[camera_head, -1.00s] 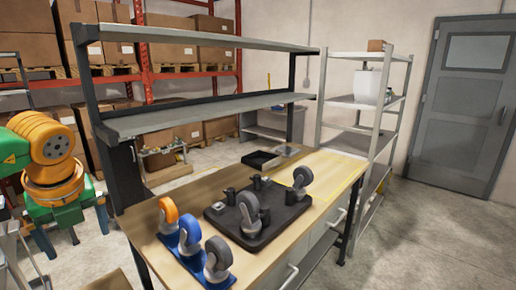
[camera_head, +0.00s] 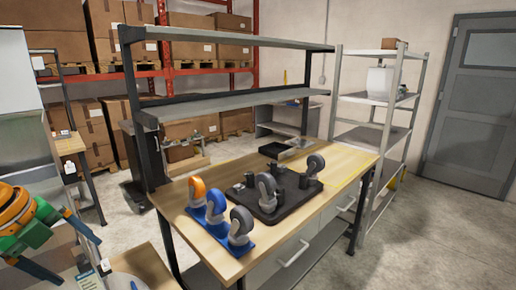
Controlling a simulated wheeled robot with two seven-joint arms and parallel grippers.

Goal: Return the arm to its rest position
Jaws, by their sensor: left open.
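My left arm, orange and green, comes in at the lower left. Its left gripper (camera_head: 80,262) is open, low beside the left end of the workbench (camera_head: 222,249). No held object is visible between its fingers. My right gripper is not in view.
A black board (camera_head: 290,204) with grey-wheeled casters and small dark parts lies on the bench. A black tray (camera_head: 272,150) is behind it. Two shelves (camera_head: 220,104) overhang the bench's back. Open floor (camera_head: 430,240) lies at right.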

